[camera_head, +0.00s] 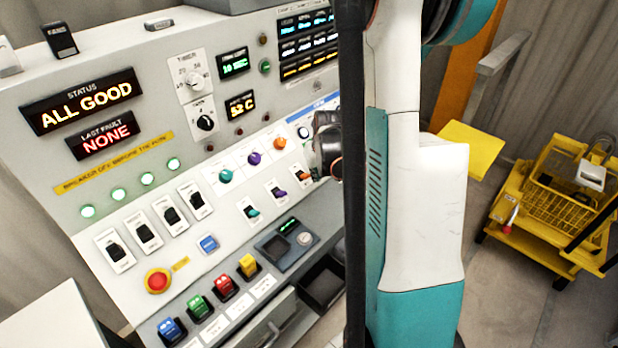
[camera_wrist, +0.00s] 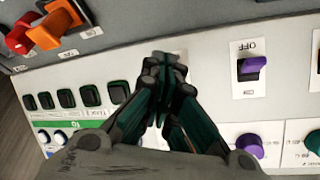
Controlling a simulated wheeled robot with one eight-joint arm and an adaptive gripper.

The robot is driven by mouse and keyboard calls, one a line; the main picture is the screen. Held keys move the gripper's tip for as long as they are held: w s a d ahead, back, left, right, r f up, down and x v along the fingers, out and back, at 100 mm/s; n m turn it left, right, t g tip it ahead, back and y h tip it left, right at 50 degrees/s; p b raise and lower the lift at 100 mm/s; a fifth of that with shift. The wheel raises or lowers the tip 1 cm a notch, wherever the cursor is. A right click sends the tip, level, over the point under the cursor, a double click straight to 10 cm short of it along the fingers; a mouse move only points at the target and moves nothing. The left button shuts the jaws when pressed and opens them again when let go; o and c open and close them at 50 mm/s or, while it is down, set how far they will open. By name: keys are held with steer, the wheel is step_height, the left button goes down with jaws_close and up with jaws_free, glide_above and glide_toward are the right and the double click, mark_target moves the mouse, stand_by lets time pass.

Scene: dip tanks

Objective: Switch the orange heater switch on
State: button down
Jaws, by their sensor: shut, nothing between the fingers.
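The orange heater switch (camera_head: 303,175) is a small orange lever on a white plate, at the right end of a row with a teal switch (camera_head: 250,211) and a purple switch (camera_head: 277,192). Its exact lever position is too small to tell. My gripper (camera_head: 326,150) is just right of it in the head view, partly hidden behind my arm. In the wrist view my gripper (camera_wrist: 165,65) is shut and empty, its fingertips together close over the panel. The orange switch is hidden behind the fingers there; the purple switch (camera_wrist: 252,66) with an OFF label shows to the right.
An orange knob (camera_head: 279,143) sits above the orange switch. Chunky orange (camera_wrist: 55,27) and red (camera_wrist: 20,36) handles stick out at the wrist view's upper left. A red stop button (camera_head: 157,281) is lower left on the panel. A yellow cart (camera_head: 555,195) stands at right.

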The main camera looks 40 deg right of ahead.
mark_target(308, 175)
steer(key=shift+f+b, duration=1.55)
steer(key=shift+f, duration=0.1)
steer(key=shift+w+a+r, duration=0.15)
steer(key=shift+w+r, duration=0.2)
steer(key=shift+w, duration=0.2)
steer(key=shift+w+a+r, duration=0.1)
steer(key=shift+w+r, duration=0.2)
steer(key=shift+w, duration=0.2)
steer(key=shift+w+d+f, duration=0.1)
steer(key=shift+w+f, duration=0.2)
steer(key=shift+w, duration=0.2)
steer(key=s, duration=0.1)
steer(key=s+r+p, duration=0.1)
steer(key=s, duration=0.1)
steer(key=s+r, duration=0.1)
steer(key=shift+s+d+p, duration=0.2)
steer(key=shift+s+p, duration=0.05)
steer(key=shift+p, duration=0.05)
steer(key=shift+r, duration=0.15)
steer(key=d+p+v, duration=0.1)
steer(key=p+v, duration=0.4)
steer(key=v, duration=0.2)
steer(key=shift+w+d+r, duration=0.2)
steer(key=shift+w+r, duration=0.05)
stand_by(0.6)
